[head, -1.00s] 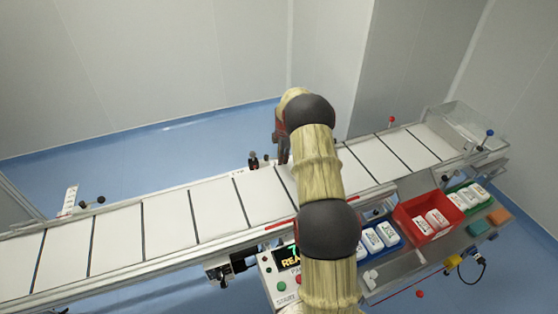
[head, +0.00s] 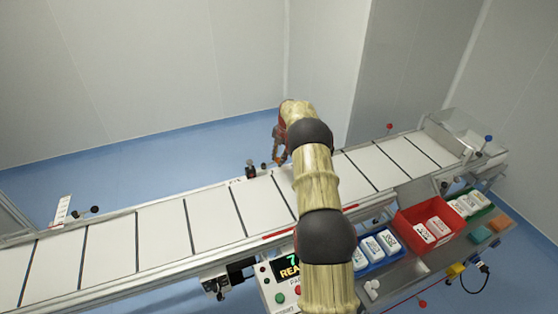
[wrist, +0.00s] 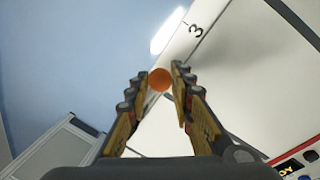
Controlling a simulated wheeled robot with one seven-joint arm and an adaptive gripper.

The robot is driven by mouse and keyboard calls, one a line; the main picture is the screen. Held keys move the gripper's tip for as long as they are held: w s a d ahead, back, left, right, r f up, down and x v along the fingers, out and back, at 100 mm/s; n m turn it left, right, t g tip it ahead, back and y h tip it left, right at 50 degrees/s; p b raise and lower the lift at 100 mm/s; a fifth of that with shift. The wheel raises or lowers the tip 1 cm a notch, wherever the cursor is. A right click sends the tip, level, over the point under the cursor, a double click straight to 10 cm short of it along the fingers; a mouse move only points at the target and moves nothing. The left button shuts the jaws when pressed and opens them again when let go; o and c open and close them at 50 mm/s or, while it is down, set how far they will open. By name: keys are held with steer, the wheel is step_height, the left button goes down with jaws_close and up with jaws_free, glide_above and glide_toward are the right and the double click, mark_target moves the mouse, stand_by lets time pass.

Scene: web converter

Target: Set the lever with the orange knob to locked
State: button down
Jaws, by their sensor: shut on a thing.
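The orange knob (wrist: 160,79) shows in the wrist view between the tips of my gripper (wrist: 158,84). The fingers touch it from both sides and are shut on it. The lever's arm below the knob is mostly hidden by the fingers, so I cannot tell its position. In the head view my gripper (head: 280,158) points down at the far edge of the conveyor, and the knob is barely visible there.
The white conveyor (head: 160,235) runs across the head view. A red-knobbed lever (head: 389,126) and a blue-knobbed lever (head: 488,138) stand to the right. A red bin (head: 403,222) and a control panel (head: 268,285) are in front.

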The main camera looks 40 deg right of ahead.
steer(key=shift+w+d+r, duration=0.1)
steer(key=shift+w+r, duration=0.05)
steer(key=shift+r, duration=0.1)
steer(key=c, duration=1.9)
jaws_free()
steer(key=o, duration=0.4)
steer(key=shift+f, duration=0.2)
steer(key=r, duration=0.4)
steer(key=s+r, duration=0.1)
steer(key=r, duration=0.2)
steer(key=s+r, duration=0.1)
steer(key=r, duration=0.3)
steer(key=shift+s+d+r, duration=0.15)
steer(key=shift+d+r, duration=0.05)
steer(key=shift+r, duration=0.15)
